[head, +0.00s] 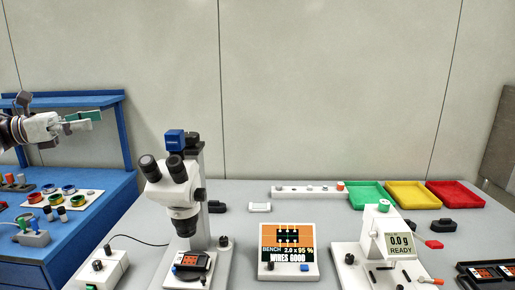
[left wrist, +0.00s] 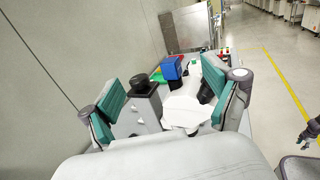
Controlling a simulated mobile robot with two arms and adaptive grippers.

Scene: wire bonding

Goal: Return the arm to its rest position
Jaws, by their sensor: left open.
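My left gripper (head: 88,120) is in the air at the left of the head view, above the blue bench. Its green-padded fingers also show in the left wrist view (left wrist: 165,105), spread wide apart with nothing between them. Beyond the fingers the wrist view shows the microscope (left wrist: 172,68) from above and behind.
The microscope (head: 180,190) stands on the grey table, right of my left gripper. The blue bench (head: 110,185) carries spools. The wall above is clear.

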